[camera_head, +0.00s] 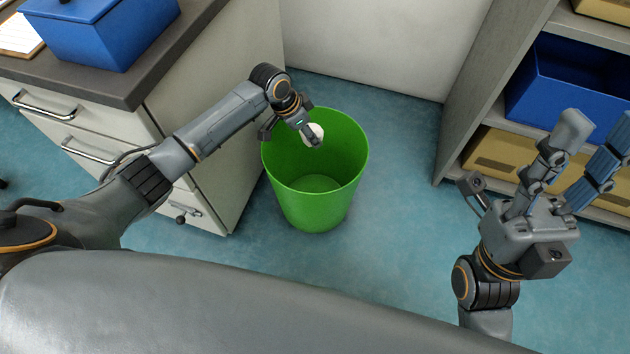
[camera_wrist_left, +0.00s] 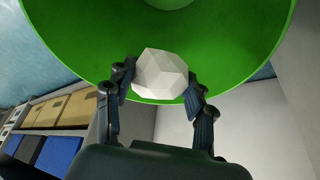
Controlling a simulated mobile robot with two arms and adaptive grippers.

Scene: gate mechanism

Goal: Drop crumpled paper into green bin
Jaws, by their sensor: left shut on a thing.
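The crumpled paper is a white faceted ball (camera_head: 314,132). It also shows between the fingers in the left wrist view (camera_wrist_left: 162,75). My left gripper (camera_head: 308,136) is shut on it and holds it over the back part of the bin's opening. The green bin (camera_head: 315,200) stands upright on the floor, and its visible inside is empty. Its green inner wall fills the upper part of the left wrist view (camera_wrist_left: 230,40). My right gripper (camera_head: 582,158) is at the right with its fingers spread apart, open and empty.
A drawer cabinet (camera_head: 190,120) with a dark top stands left of the bin, carrying a blue box (camera_head: 100,30). A shelf unit (camera_head: 480,85) at the right holds a blue bin (camera_head: 560,95) and yellowish boxes (camera_head: 505,153). The floor (camera_head: 400,220) right of the bin is clear.

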